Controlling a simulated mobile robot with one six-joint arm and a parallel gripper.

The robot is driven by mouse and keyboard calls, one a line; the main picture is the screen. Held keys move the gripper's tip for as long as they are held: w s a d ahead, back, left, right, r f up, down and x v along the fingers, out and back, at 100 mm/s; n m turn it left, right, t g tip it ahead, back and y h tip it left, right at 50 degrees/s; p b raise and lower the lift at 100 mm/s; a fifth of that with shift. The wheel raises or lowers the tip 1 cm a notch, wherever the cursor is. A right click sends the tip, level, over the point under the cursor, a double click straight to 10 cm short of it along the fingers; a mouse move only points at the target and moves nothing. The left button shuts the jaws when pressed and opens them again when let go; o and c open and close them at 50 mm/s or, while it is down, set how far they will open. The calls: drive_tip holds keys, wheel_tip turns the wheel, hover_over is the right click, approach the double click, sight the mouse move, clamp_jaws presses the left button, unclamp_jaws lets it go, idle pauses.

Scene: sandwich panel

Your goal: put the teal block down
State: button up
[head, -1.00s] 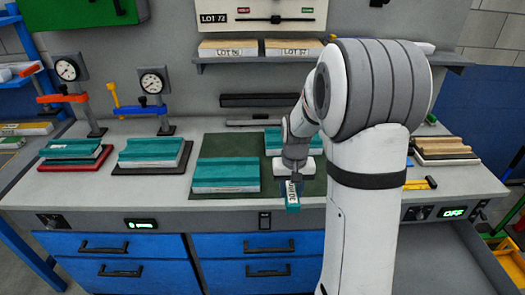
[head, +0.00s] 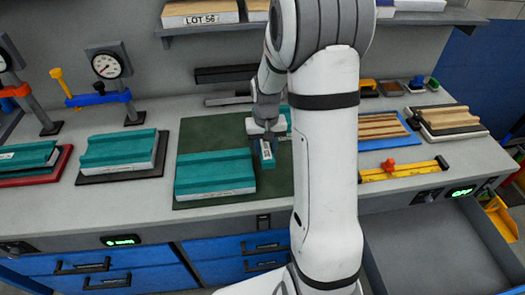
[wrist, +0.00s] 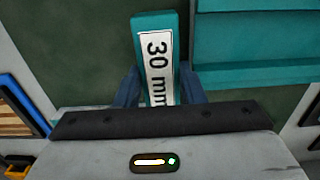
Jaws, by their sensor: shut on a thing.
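The teal block (head: 267,162), with a white label, is in my gripper (head: 266,148). In the wrist view the label on the block (wrist: 151,22) reads "30 mm", its end cut off by my gripper. The blue fingers of my gripper (wrist: 160,88) are shut on its two sides. The block is over the dark green mat (head: 190,138), right of a large teal panel (head: 214,175). I cannot tell whether it touches the mat. Another teal piece is partly hidden behind my arm.
Left of the mat lies another teal panel (head: 118,150) on a dark base, near a dial gauge (head: 108,66). Right of my arm are a blue tray (head: 398,138) with wooden strips and a yellow tool (head: 403,171). An open drawer (head: 425,245) juts out at front right.

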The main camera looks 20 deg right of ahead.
drive_tip(key=shift+f+p, duration=0.35)
drive_tip(key=shift+f, duration=2.7)
drive_tip(key=shift+f, duration=0.15)
drive_tip(key=o, duration=1.1)
drive_tip(key=shift+c, duration=0.2)
